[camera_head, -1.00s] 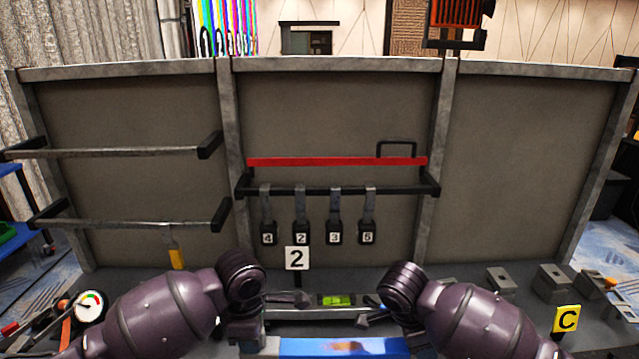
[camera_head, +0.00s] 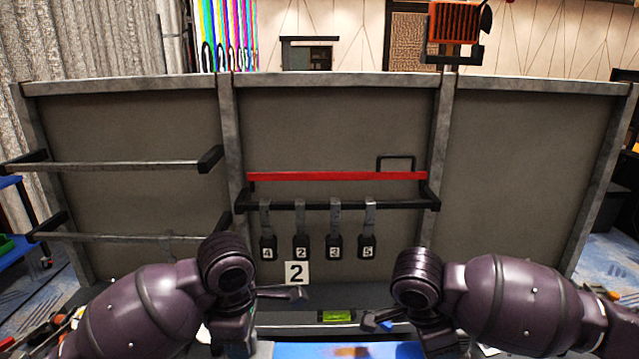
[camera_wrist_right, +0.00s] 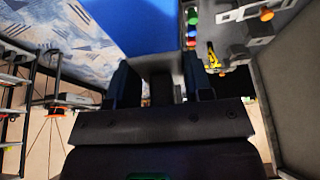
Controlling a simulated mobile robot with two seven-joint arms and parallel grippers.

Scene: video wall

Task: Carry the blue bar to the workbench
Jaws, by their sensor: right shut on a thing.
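The blue bar (camera_head: 350,351) shows at the bottom edge of the head view, low between my two arms, with an orange-brown patch on its face. Most of it is cut off by the frame. In the right wrist view the blue bar (camera_wrist_right: 140,22) stretches away beyond the fingers. My right gripper (camera_wrist_right: 158,72) is shut on a grey end piece that seems to belong to the bar. My left gripper (camera_head: 235,338) is at the bar's left end; its jaws are hidden. A grey bench top (camera_head: 470,296) lies beyond the bar.
A grey panel (camera_head: 330,120) rises behind the bench top. It carries a red bar (camera_head: 335,176), a black rail with numbered hanging tags (camera_head: 301,247), and metal rails at left (camera_head: 110,166). A level with a green vial (camera_head: 337,316) lies in front. Loose tools lie at lower left.

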